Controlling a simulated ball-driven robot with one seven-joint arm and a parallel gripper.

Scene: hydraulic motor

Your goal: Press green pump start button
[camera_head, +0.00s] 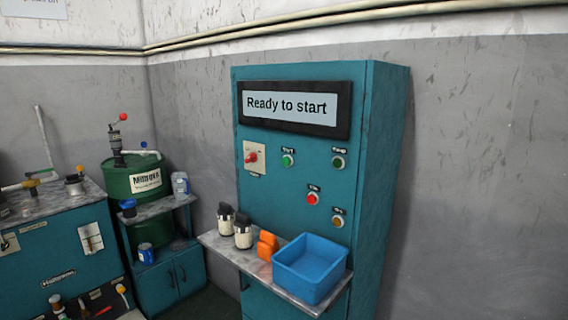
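The green start button (288,160) is on the front of the teal control cabinet (270,208), under a small label that seems to read "Start". It sits below the display (297,106), which reads "Ready to start". Left of it is a red rotary switch (252,157) on a pale plate. Right of it is another dark green button (338,162). Below are a red button (312,198) and an amber button (337,221). My gripper is not in view.
A shelf (222,243) juts out below the buttons, holding a blue bin (310,268), an orange object (267,245) and two black-topped white containers (243,231). A green drum (135,176) and a teal hydraulic unit (60,255) stand at left. Right of the cabinet is bare wall.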

